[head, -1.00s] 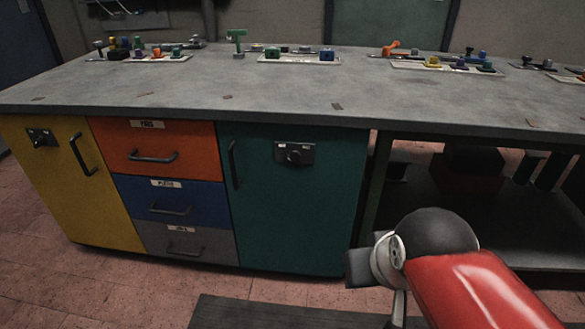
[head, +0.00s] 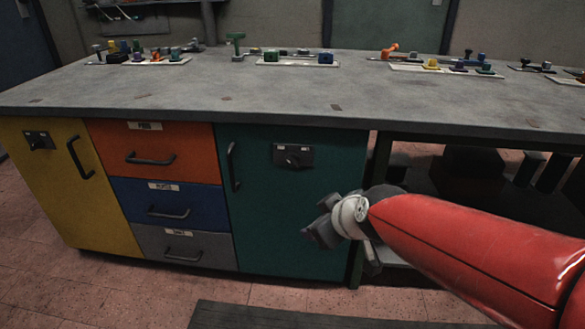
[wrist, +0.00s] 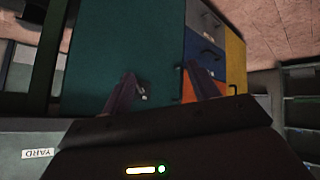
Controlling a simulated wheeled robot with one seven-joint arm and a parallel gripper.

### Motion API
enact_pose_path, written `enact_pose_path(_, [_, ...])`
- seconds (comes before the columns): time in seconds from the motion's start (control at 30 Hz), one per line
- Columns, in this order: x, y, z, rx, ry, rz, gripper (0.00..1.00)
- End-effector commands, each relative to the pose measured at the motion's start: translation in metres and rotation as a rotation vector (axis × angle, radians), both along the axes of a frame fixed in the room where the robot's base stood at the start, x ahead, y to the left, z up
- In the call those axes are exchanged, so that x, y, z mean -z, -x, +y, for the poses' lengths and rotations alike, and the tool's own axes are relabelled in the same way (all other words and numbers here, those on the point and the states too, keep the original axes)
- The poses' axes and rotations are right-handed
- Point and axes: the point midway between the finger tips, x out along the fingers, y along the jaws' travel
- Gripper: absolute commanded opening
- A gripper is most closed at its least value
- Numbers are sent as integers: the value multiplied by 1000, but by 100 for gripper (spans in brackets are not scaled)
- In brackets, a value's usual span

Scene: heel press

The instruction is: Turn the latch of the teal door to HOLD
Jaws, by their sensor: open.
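The teal door (head: 285,215) is closed at the middle of the bench, with a dark vertical handle (head: 233,167) on its left side. Its latch (head: 293,156) is a dark plate with a knob near the top of the door; the lettering is too small to read. My gripper (head: 318,222) is in front of the door's lower right, below the latch and apart from it. In the wrist view the gripper's two fingers (wrist: 163,90) are spread and empty. The teal door (wrist: 110,45) fills the upper left there, and the latch (wrist: 143,88) shows partly between the fingers.
A yellow door (head: 50,190) with its own latch plate and a stack of orange, blue and grey drawers (head: 165,195) lie to the left. The bench top (head: 260,95) overhangs above. An open shelf bay (head: 470,190) is at right. A dark mat (head: 260,315) lies on the floor.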

Motion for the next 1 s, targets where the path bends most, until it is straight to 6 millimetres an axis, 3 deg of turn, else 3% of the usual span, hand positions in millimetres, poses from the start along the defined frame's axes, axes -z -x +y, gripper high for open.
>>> enact_pose_path(0.03, [17,-23,10,-72,69,-52,64])
enact_pose_path(0.2, [50,-94,25,-252,446,-284,64])
enact_pose_path(0.4, [63,-148,35,-396,1096,-493,64])
enact_pose_path(0.6, [40,-163,49,-436,1634,-586,64])
enact_pose_path(0.7, [31,-163,53,-432,1764,-598,64])
enact_pose_path(0.87, [27,-173,51,-424,1816,-599,64])
enact_pose_path(1.0, [28,-194,46,-426,1814,-598,64])
